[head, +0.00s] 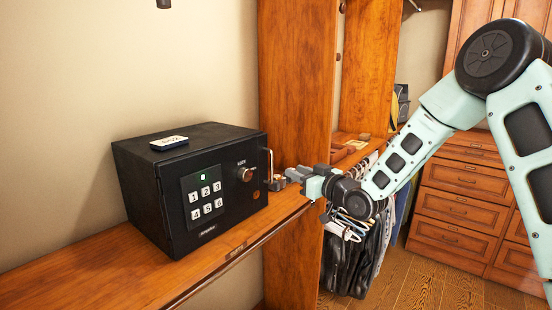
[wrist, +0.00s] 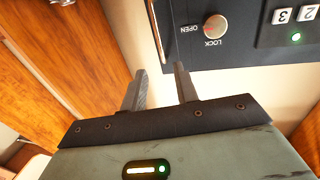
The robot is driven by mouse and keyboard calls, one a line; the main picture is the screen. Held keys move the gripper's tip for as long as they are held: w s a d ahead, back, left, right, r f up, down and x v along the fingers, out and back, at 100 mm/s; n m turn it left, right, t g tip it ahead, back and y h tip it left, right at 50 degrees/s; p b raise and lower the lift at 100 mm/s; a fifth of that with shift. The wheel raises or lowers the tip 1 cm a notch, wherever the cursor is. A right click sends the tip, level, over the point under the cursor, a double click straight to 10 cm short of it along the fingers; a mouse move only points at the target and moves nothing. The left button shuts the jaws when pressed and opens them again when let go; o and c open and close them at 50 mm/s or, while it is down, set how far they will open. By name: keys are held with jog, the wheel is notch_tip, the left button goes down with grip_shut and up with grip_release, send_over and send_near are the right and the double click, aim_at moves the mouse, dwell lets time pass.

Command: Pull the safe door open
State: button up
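The black safe (head: 150,200) sits on a wooden shelf, its door shut as far as I can see. The door has a keypad (head: 205,196) with a lit green light and a round knob (head: 244,174), also in the wrist view (wrist: 215,27), marked OPEN and LOCK. An upright metal handle (head: 270,165) stands at the door's right edge. My gripper (head: 286,177) is just right of the handle. In the wrist view its two fingers (wrist: 160,70) are apart, and the handle bar (wrist: 156,30) shows between and beyond their tips. I cannot tell whether they touch it.
A small device with a display (head: 169,143) lies on top of the safe. The wooden shelf (head: 235,255) runs along the wall. A tall wooden panel (head: 297,90) rises behind the handle. Hanging clothes (head: 352,255) are below my gripper, and drawers (head: 455,205) stand at right.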

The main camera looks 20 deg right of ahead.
jog(key=p+x, duration=0.3)
jog(key=x, duration=0.7)
jog(key=shift+p, duration=0.3)
grip_shut()
